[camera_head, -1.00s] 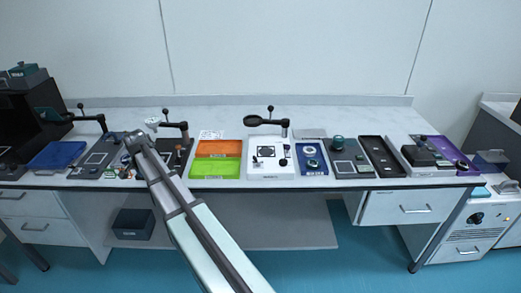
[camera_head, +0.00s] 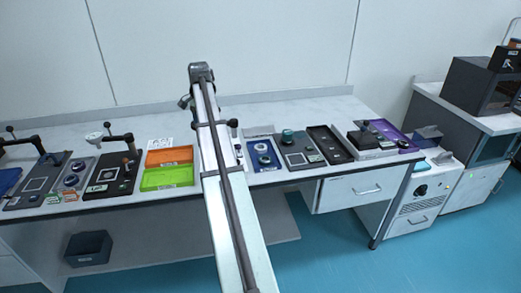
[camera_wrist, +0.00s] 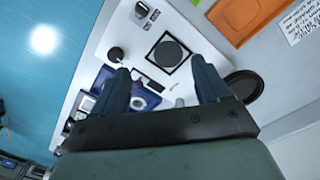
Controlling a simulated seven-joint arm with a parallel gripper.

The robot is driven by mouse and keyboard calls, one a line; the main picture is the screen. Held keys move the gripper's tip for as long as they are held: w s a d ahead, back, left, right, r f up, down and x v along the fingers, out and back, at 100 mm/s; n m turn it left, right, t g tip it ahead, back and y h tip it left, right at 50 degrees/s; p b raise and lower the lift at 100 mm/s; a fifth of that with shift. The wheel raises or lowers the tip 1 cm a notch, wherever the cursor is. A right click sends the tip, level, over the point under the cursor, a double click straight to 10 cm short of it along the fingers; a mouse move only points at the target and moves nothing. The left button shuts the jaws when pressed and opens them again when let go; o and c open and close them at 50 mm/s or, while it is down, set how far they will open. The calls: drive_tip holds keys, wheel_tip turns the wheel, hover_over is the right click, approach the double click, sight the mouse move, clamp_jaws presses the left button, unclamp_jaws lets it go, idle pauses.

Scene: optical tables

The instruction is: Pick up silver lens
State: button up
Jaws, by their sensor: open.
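I cannot tell for sure which thing is the silver lens. A small silver round piece (camera_wrist: 141,10) sits on the white board (camera_wrist: 103,38) at the top of the wrist view. A pale ring-shaped piece (camera_wrist: 88,103) lies at the lower left of that view, by the blue tray (camera_wrist: 150,98). My gripper (camera_wrist: 163,78) is open and empty above the white board and blue tray, its two dark fingers apart. In the head view my arm covers most of the white board, and the gripper itself cannot be made out. The blue tray shows there (camera_head: 262,155) right of my arm.
A black square frame (camera_wrist: 169,53) and black knob (camera_wrist: 116,54) are on the white board. A black round head (camera_wrist: 243,86) is close beside the right finger. Orange (camera_head: 173,156) and green (camera_head: 167,177) trays lie left of my arm. The bench's back strip is clear.

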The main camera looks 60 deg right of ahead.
sight(260, 146)
drive_tip(key=s+d+f+n, duration=0.2)
drive_tip(key=s+d+n, duration=0.25)
drive_tip(key=d, duration=0.65)
drive_tip(key=s+d+f+n, duration=0.25)
drive_tip(key=s+d, duration=0.25)
drive_tip(key=d, duration=0.5)
drive_tip(key=shift+n, duration=0.3)
drive_tip(key=f, duration=0.8)
drive_tip(key=s+f, duration=0.1)
drive_tip(key=f, duration=0.4)
drive_tip(key=shift+d, duration=0.25)
drive_tip(key=shift+c, duration=0.3)
drive_tip(key=c, duration=0.8)
